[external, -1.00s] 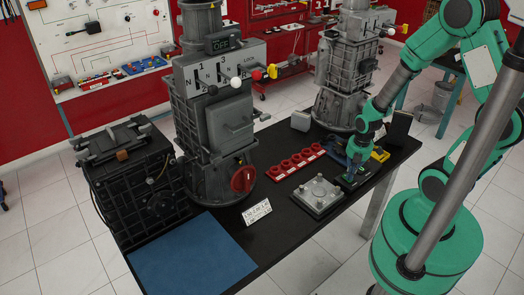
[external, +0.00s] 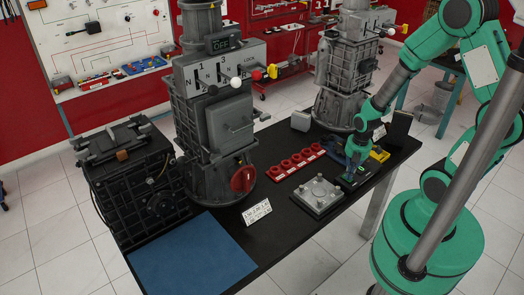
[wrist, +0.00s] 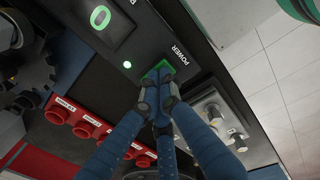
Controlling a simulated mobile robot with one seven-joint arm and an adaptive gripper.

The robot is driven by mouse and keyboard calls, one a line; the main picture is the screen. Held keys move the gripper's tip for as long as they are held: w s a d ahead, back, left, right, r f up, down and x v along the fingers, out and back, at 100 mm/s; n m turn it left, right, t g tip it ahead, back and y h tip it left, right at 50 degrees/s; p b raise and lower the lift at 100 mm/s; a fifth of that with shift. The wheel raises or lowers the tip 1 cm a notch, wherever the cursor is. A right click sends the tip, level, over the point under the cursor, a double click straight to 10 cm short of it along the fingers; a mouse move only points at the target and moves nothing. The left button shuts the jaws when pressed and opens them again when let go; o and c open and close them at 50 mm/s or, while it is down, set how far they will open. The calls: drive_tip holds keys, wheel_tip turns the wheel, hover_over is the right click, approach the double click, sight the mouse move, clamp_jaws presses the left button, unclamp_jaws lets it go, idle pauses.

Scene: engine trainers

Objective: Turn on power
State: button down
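A black control box with a green button (wrist: 160,72) marked POWER is in the wrist view. In the external view my gripper (external: 350,172) points down at the right part of the black table, hiding most of the box there.
A grey engine tower (external: 213,120) with an OFF display and a second tower (external: 345,75) stand on the table (external: 285,235). A blue mat (external: 192,258) is clear.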

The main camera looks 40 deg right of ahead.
drive_tip(key=shift+w+f, duration=0.1)
drive_tip(key=shift+w, duration=0.35)
drive_tip(key=shift+w+r+p, duration=0.15)
drive_tip(key=shift+r+p, duration=0.2)
drive_tip(key=shift+p, duration=0.15)
wheel_tip(320, 180, up, 14)
drive_tip(key=s+p, duration=0.2)
drive_tip(key=p, duration=0.3)
drive_tip(key=shift+f, duration=0.25)
drive_tip(key=shift+s, duration=0.1)
drive_tip(key=s+a+r+m+t, duration=0.1)
drive_tip(key=s+r+m, duration=0.1)
drive_tip(key=r+m, duration=0.4)
drive_tip(key=s+a+r+m+t, duration=0.2)
drive_tip(key=r+m, duration=0.4)
drive_tip(key=r, duration=0.9)
drive_tip(key=s+a+r+m+t, duration=0.1)
drive_tip(key=a+r+m, duration=0.1)
drive_tip(key=r+m, duration=0.4)
wheel_tip(320, 180, up, 5)
drive_tip(key=shift+s+a+t, duration=0.2)
drive_tip(key=shift+s+t, duration=0.2)
